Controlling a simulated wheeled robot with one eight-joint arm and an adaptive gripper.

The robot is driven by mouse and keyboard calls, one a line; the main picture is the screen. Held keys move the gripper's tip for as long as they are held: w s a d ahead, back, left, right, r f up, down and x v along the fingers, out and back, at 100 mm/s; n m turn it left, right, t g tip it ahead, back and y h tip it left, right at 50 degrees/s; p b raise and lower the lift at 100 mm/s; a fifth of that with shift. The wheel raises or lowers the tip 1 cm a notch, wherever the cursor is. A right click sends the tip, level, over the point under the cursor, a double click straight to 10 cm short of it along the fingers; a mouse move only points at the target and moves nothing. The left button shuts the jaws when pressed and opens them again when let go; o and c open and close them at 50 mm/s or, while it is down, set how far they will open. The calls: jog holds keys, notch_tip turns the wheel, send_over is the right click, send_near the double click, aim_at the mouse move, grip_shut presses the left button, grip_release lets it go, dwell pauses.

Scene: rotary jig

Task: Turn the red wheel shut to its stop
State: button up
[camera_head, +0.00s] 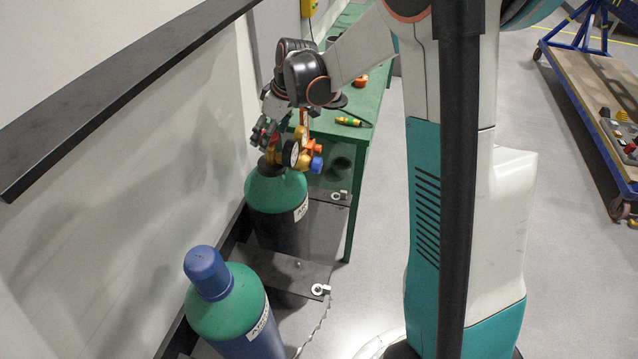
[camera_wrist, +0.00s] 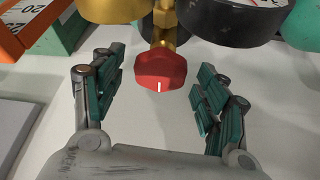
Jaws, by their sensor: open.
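The red wheel (camera_wrist: 160,70) shows in the middle of the wrist view. It is a lobed knob with a short white mark on its lower face, on a brass stem below brass fittings (camera_wrist: 112,9). My gripper (camera_wrist: 160,82) is open, with one teal-padded finger on each side of the wheel. A gap shows on both sides, and neither finger appears to touch it. In the head view my gripper (camera_head: 266,133) is at the valve on top of the far green-topped cylinder (camera_head: 276,190). I cannot clearly make out the wheel there.
A round gauge (camera_head: 291,153), an orange knob (camera_head: 316,147) and a blue knob (camera_head: 317,164) sit close by the gripper. A blue-capped cylinder (camera_head: 230,300) stands nearer. A green bench (camera_head: 362,105) is behind, with a screwdriver (camera_head: 353,122) on it. The wall is close on the left.

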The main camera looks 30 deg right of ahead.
jog(key=n, duration=0.3)
jog(key=shift+w+d+g+y, duration=0.1)
jog(key=shift+w+g+y, duration=0.05)
jog(key=shift+g+y, duration=0.25)
jog(key=shift+d+r+n, duration=0.1)
jog(key=shift+r+n, duration=0.15)
jog(key=shift+n, duration=0.25)
jog(key=p+v, duration=0.4)
jog(key=v, duration=1)
jog(key=s+a+r+m+t+h+b, duration=0.1)
jog(key=s+m+b, duration=0.15)
jog(key=s, duration=0.45)
jog(key=s+a+r+m+t+h+b, duration=0.1)
jog(key=s+a+m+b, duration=0.15)
jog(key=s, duration=0.45)
jog(key=s+f+m+t+b, duration=0.1)
jog(key=s+f+m, duration=0.1)
jog(key=s, duration=0.4)
jog(key=s+a+f+m+h+b, duration=0.1)
jog(key=s+f+m+b, duration=0.1)
jog(key=s+f, duration=0.3)
jog(key=shift+s+f+m+t, duration=0.2)
jog(key=shift+s+m+t, duration=0.2)
jog(key=shift+s+m, duration=0.15)
jog(key=shift+a, duration=0.15)
